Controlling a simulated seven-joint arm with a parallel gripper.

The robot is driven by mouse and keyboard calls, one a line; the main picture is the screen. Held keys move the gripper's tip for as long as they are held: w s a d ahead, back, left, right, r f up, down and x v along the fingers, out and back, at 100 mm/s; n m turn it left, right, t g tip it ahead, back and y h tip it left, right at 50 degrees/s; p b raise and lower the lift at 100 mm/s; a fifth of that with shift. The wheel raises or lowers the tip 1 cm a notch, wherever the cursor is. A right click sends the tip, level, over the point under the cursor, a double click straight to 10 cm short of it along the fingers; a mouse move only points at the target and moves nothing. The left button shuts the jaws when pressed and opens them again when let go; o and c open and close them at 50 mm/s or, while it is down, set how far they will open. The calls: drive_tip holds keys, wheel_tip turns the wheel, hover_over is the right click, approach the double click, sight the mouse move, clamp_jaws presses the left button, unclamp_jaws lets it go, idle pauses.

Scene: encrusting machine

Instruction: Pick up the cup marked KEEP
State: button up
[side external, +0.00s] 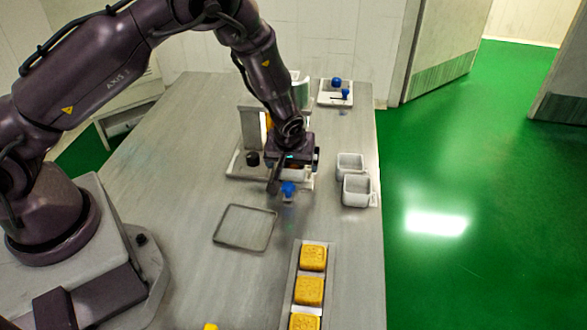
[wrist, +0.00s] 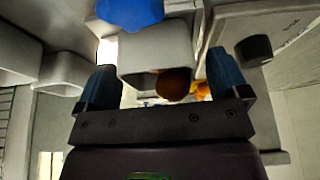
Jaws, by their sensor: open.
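My gripper (side external: 294,173) is low over the front of the machine, pointing down. In the wrist view my gripper (wrist: 166,85) is open, with one blue finger to each side of a pale grey cup (wrist: 152,50). Neither finger clearly touches it. This cup is mostly hidden under the gripper in the side view. Two more pale grey square cups, a far one (side external: 349,164) and a near one (side external: 357,190), stand to the right of the gripper. No KEEP mark is readable on any cup.
A blue knob (side external: 288,188) stands just in front of the gripper. A black knob (side external: 252,159) is to its left. A wire frame (side external: 245,228) lies on the table. A tray (side external: 296,262) holds yellow blocks. The table's left part is clear.

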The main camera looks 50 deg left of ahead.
drive_tip(key=shift+f, duration=0.1)
drive_tip(key=shift+c, duration=0.2)
drive_tip(key=c, duration=1)
drive_tip(key=shift+c, duration=0.2)
